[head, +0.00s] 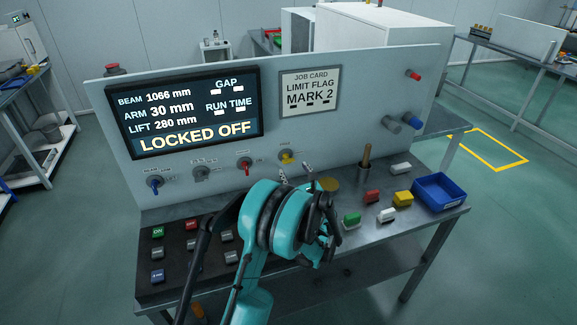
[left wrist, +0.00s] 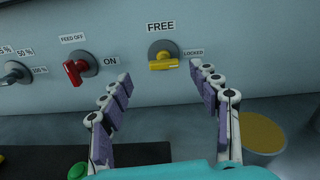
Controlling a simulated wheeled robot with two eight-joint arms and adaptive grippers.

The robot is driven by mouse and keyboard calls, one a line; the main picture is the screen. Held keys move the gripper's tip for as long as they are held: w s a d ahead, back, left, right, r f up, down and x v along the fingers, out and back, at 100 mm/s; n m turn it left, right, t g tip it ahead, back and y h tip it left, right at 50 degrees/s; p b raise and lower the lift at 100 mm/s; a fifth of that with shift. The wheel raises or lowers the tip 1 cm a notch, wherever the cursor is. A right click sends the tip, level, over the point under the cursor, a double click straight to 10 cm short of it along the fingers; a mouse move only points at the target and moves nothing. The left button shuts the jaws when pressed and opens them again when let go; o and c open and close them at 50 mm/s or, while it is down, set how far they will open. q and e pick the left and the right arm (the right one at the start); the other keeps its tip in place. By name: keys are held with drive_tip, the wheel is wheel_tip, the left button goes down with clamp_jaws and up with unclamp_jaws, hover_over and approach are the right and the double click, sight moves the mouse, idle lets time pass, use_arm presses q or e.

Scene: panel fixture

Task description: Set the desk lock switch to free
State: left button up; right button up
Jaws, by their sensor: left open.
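The desk lock switch is a yellow-handled rotary switch (head: 286,156) low on the grey upright panel. In the left wrist view the yellow switch (left wrist: 164,62) has a FREE label above it and a LOCKED label to its right. Its handle lies about level, towards LOCKED. My left gripper (left wrist: 160,85) is open and empty, with its two fingers apart on either side of the switch, short of the panel. In the head view my left gripper (head: 296,172) is partly hidden behind its own wrist. My right gripper is not in view.
A red switch (left wrist: 80,68) with FEED OFF and ON labels is left of the yellow one. The display (head: 196,112) reads LOCKED OFF. A wooden-handled tool (head: 366,158), coloured blocks (head: 372,196) and a blue bin (head: 440,190) are on the desk at right.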

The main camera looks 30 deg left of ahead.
sight(289, 161)
use_arm(q)
drive_tip(key=shift+m, duration=0.7)
drive_tip(key=x, duration=0.2)
drive_tip(key=b+x, duration=0.1)
drive_tip(key=x, duration=0.1)
drive_tip(key=f+b+x, duration=0.1)
drive_tip(key=x, duration=0.2)
drive_tip(key=shift+w+d+f, duration=0.1)
drive_tip(key=shift+w+d, duration=0.1)
drive_tip(key=shift+w, duration=0.05)
drive_tip(key=shift+w+a, duration=0.4)
drive_tip(key=shift+a, duration=0.1)
drive_tip(key=c, duration=1.2)
